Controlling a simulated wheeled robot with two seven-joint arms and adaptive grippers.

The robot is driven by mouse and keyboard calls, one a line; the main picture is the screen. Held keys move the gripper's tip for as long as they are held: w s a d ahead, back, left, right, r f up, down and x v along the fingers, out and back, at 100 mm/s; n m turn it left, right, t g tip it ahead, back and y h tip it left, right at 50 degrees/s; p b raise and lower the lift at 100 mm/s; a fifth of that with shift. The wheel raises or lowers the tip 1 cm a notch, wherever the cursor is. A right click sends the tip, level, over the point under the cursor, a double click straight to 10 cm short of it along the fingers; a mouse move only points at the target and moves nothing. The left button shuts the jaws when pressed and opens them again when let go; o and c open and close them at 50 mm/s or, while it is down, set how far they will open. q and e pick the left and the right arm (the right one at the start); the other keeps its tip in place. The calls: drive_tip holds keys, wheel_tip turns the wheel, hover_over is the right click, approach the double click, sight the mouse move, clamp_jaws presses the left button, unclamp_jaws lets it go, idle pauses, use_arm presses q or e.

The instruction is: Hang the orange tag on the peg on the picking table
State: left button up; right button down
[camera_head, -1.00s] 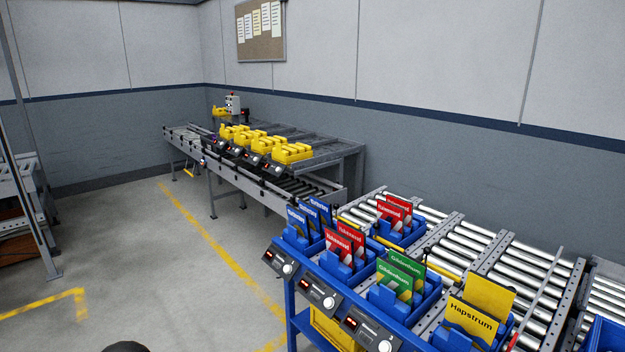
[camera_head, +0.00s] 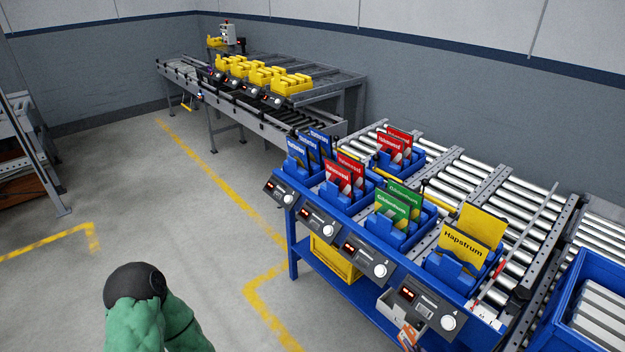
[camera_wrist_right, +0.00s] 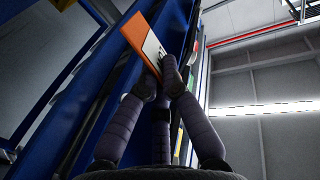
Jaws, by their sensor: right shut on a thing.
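The orange tag (camera_wrist_right: 137,38), with a white label, is held between the fingertips of my right gripper (camera_wrist_right: 158,76) in the right wrist view. In the head view the tag (camera_head: 408,337) shows at the bottom edge, in front of the blue picking table (camera_head: 365,303). The right gripper is shut on it; its fingers are mostly cut off in the head view. I cannot clearly make out the peg on the table. My left gripper is out of view.
Blue bins with blue, red, green and yellow cards (camera_head: 472,238) stand on the table, above scanner-like boxes (camera_head: 432,308). A yellow crate (camera_head: 335,258) sits on its lower shelf. A blue tote (camera_head: 590,305) stands at right. Floor to the left is clear.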

drive_tip(key=shift+s+a, duration=0.45)
drive_tip(key=shift+a, duration=0.1)
idle(0.4)
drive_tip(key=s+a+r+m+t+h+p, duration=0.1)
drive_tip(key=s+a+r+m+h, duration=0.1)
drive_tip(key=a+r+m+h, duration=0.2)
drive_tip(key=a+r+h, duration=0.3)
drive_tip(key=a+r, duration=0.4)
drive_tip(key=r, duration=0.2)
drive_tip(key=shift+r+m, duration=0.3)
drive_tip(key=shift+r, duration=0.05)
drive_tip(key=shift+s+d, duration=0.1)
